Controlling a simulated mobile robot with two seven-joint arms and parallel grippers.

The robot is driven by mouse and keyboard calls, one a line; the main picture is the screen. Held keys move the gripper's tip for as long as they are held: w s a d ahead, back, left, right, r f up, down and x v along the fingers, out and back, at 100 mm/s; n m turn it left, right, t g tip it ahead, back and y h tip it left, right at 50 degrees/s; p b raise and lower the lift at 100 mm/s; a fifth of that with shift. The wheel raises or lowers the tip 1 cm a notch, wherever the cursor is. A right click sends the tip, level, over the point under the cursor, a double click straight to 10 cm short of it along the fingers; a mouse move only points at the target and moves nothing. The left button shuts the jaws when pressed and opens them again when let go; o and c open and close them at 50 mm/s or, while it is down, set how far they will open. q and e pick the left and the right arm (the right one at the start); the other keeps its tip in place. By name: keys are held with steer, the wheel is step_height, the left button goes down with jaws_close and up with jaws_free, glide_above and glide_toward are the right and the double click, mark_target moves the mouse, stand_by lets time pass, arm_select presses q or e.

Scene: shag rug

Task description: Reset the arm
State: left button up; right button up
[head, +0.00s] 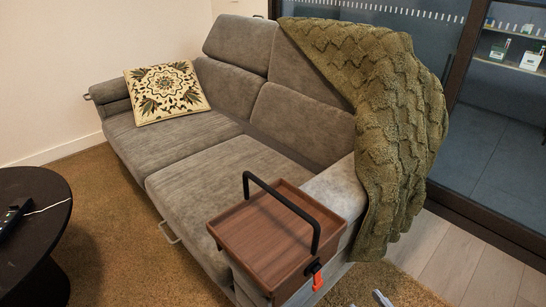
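Two small light grey tips, which look like the fingertips of my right gripper (367,303), poke in at the bottom edge, right of the sofa's near end. They appear apart, with carpet between them and nothing held. The rest of that gripper and its arm are below the frame. My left gripper and arm are not in view.
A grey sofa (208,174) bears a patterned cushion (166,92), a green knitted throw (392,110) and a brown wooden tray box (262,240) with a black handle, on the near armrest. A dark round table (38,250) with a remote (12,216) stands left. Brown carpet (120,240) is open between table and sofa.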

steer(key=s+a+r+m+g+h, duration=0.35)
steer(key=s+r+g+h, duration=0.25)
steer(key=s+r+g, duration=0.55)
steer(key=w+a+f+n+t+y, duration=0.1)
steer(key=w+a+f+t+y, duration=0.3)
steer(key=w+a, duration=0.35)
arm_select(q)
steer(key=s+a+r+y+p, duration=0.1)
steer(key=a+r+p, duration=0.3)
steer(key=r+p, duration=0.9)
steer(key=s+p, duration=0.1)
steer(key=p, duration=0.6)
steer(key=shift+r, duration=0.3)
arm_select(e)
steer(key=s+d+r+t+h, duration=0.1)
steer(key=d+r, duration=0.3)
steer(key=r, duration=0.9)
steer(key=shift+s+d+r+h, duration=0.2)
steer(key=shift+r+h, duration=0.2)
steer(key=shift+h, duration=0.4)
